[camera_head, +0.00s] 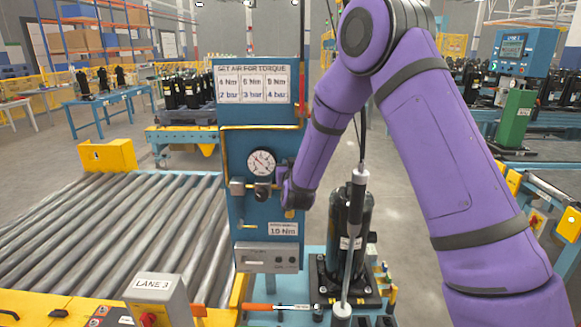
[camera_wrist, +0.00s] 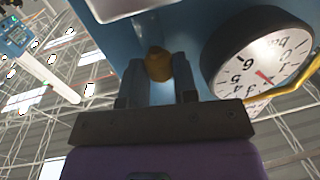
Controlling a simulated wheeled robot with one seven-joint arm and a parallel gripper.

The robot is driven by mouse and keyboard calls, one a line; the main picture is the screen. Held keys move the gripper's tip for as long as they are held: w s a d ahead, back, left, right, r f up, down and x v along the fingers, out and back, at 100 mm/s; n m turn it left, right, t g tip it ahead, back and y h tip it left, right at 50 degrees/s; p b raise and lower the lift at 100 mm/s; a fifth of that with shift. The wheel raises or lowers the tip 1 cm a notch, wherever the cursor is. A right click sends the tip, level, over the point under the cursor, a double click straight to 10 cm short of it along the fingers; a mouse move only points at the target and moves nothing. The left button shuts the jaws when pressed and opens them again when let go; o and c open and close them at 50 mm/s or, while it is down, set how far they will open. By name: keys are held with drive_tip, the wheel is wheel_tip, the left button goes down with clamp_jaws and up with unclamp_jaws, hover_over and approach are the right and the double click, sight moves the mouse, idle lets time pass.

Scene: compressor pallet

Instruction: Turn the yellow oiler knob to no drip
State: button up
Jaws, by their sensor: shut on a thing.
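The yellow oiler knob (camera_wrist: 158,64) sits under the blue panel in the wrist view, between the two dark fingers of my gripper (camera_wrist: 159,84). The fingers are closed on its sides. In the head view my gripper (camera_head: 284,190) reaches the blue panel (camera_head: 235,153) from the right, just below and right of the pressure gauge. The knob is hidden behind my gripper and wrist there. The round white gauge (camera_wrist: 262,60) is close to the right of the fingers in the wrist view, and it also shows in the head view (camera_head: 261,163).
A sign about air for torque (camera_head: 254,84) tops the panel. A black compressor (camera_head: 350,230) stands on a pallet right of the panel. A torque tool (camera_head: 355,225) hangs in front of it. A roller conveyor (camera_head: 120,235) lies left. A yellow hose runs near the gauge.

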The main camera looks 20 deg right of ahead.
drive_tip(key=o, duration=0.9)
drive_tip(key=shift+s, duration=0.1)
drive_tip(key=s+a, duration=0.2)
drive_tip(key=s, duration=0.8)
drive_tip(key=shift+s, duration=0.25)
